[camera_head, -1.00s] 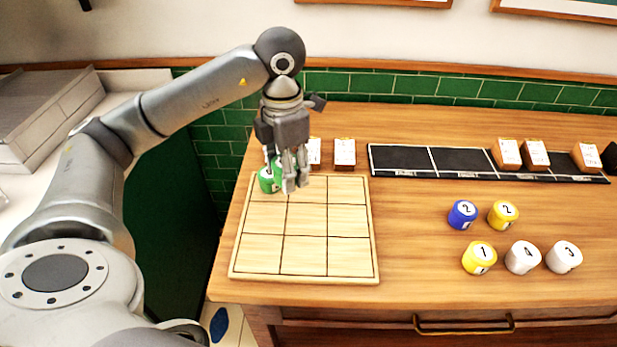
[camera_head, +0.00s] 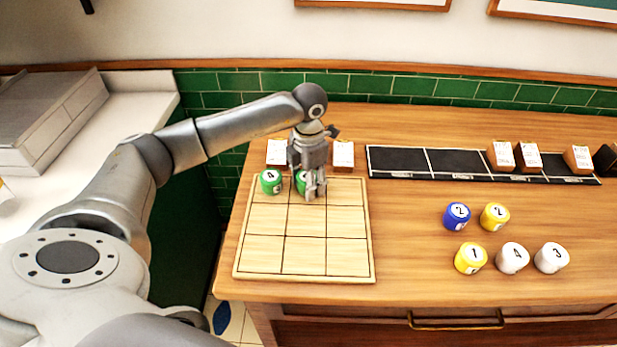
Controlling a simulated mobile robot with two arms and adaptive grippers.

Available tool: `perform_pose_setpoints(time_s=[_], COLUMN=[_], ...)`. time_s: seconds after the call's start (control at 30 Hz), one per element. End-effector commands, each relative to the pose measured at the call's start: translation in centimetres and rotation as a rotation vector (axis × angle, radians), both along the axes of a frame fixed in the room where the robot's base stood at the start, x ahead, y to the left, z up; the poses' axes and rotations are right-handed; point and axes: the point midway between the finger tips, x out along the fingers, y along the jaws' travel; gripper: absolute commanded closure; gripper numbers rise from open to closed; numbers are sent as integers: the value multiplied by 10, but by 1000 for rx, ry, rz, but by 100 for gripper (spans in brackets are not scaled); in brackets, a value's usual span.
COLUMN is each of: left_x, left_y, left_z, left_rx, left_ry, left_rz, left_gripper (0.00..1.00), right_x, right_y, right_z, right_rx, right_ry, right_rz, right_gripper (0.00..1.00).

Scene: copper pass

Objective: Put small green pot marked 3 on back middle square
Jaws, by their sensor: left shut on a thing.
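My left gripper (camera_head: 314,192) is over the back middle square of the wooden grid board (camera_head: 305,255). It is shut on a small green pot (camera_head: 301,183), which the fingers partly cover, so its number cannot be read. The pot is at the back middle square; whether it touches the board I cannot tell. Another green pot marked 4 (camera_head: 270,182) stands on the back left square, just left of the held pot. The other squares of the board are bare. My right gripper is not in view.
Right of the board stand a blue pot (camera_head: 457,215), two yellow pots (camera_head: 494,216) (camera_head: 471,258) and two white pots (camera_head: 512,257) (camera_head: 551,257). A black strip tray (camera_head: 398,161) with cards (camera_head: 500,155) lies behind. Two white cards (camera_head: 343,155) (camera_head: 278,151) stand behind the board.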

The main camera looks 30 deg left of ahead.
Motion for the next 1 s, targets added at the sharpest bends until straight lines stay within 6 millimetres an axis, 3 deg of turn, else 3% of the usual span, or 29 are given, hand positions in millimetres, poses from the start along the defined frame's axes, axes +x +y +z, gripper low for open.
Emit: perform_pose_setpoints(time_s=[0.27, 0.3, 0.43, 0.77, 0.9, 1.0], left_x=[0, 0, 0, 0, 1, 2], left_y=[0, 0, 0, 0, 0, 0], left_z=[-4, -3, -3, -2, 7, 23], left_rx=[0, 0, 0, 0, -2, -1], left_ry=[-1, -1, -1, -1, -5, -7], left_rz=[0, 0, 0, 0, 0, 0], left_gripper=[80, 49, 32, 31, 31, 31], right_x=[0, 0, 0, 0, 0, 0], right_y=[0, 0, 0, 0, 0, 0], right_z=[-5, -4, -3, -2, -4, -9], right_rx=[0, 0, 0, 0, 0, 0], right_ry=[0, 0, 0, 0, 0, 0], right_rz=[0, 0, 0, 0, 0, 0], right_gripper=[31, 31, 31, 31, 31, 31])
